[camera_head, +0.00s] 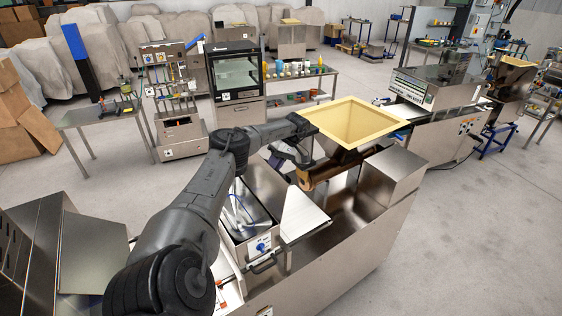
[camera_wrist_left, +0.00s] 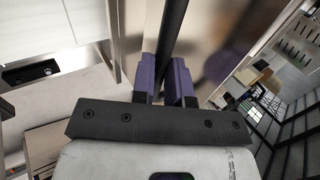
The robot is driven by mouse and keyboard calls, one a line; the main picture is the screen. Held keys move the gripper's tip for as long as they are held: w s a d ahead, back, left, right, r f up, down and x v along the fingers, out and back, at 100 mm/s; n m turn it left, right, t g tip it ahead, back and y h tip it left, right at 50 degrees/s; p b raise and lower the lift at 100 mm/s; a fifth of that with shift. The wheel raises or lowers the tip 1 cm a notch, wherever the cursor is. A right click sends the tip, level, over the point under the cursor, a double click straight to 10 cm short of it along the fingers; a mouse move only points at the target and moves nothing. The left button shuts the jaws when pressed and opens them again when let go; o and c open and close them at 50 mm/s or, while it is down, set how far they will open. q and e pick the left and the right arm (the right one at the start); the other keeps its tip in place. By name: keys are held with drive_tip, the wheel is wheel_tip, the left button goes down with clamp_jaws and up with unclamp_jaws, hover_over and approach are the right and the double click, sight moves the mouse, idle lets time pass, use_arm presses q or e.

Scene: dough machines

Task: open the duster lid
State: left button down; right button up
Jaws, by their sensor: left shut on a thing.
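My left arm reaches across the machine in the head view. Its gripper (camera_head: 303,163) is at the left side of the machine's yellow hopper (camera_head: 352,122), and its fingertips are hard to make out there. In the left wrist view the purple fingers of my left gripper (camera_wrist_left: 167,82) are shut on a dark round bar (camera_wrist_left: 173,35). The bar runs up out of the picture, beside a shiny metal surface (camera_wrist_left: 216,42). I cannot tell for certain which part is the duster lid; the bar may be its handle. My right gripper is not in view.
Below the arm is a steel unit with a blue knob (camera_head: 261,247) and a pale sloping plate (camera_head: 301,217). A steel box (camera_head: 395,170) stands right of the hopper. Behind are a side table (camera_head: 100,112) and a glass-fronted cabinet (camera_head: 236,75). Open floor lies at right.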

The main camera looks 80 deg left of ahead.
use_arm(q)
drive_tip(key=shift+w+f, duration=0.2)
drive_tip(key=shift+f, duration=0.3)
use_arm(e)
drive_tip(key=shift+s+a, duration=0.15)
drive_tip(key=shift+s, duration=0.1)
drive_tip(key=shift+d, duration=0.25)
use_arm(q)
drive_tip(key=c, duration=1.1)
unclamp_jaws()
drive_tip(key=shift+w, duration=0.1)
drive_tip(key=shift+r, duration=0.1)
